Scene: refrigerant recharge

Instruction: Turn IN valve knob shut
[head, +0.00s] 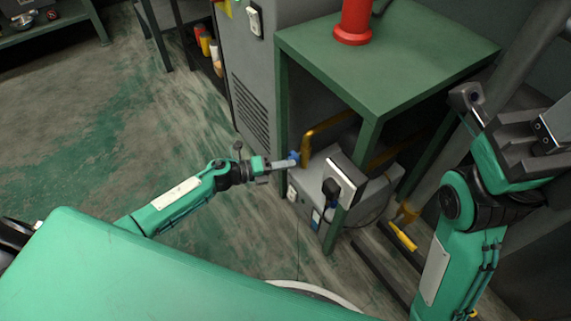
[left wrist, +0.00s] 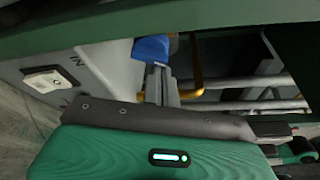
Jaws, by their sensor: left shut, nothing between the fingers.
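The blue IN valve knob (head: 294,157) sits on the side of a grey machine under the green table. It also shows in the left wrist view (left wrist: 150,48), beside the printed letters "IN". My left gripper (head: 290,163) reaches it from the left, its fingertips right at the knob. In the left wrist view the fingers (left wrist: 160,80) are shut with nothing between them and end at the knob's lower edge. Whether they touch it I cannot tell. My right gripper (head: 505,135) is at the right, away from the knob, and its finger opening is unclear.
The green table (head: 430,50) stands over the grey machine (head: 312,190), with a red cylinder (head: 354,22) on top. Brass pipes (head: 325,127) run beside the knob. A white rocker switch (left wrist: 47,79) is left of it. The floor at left is clear.

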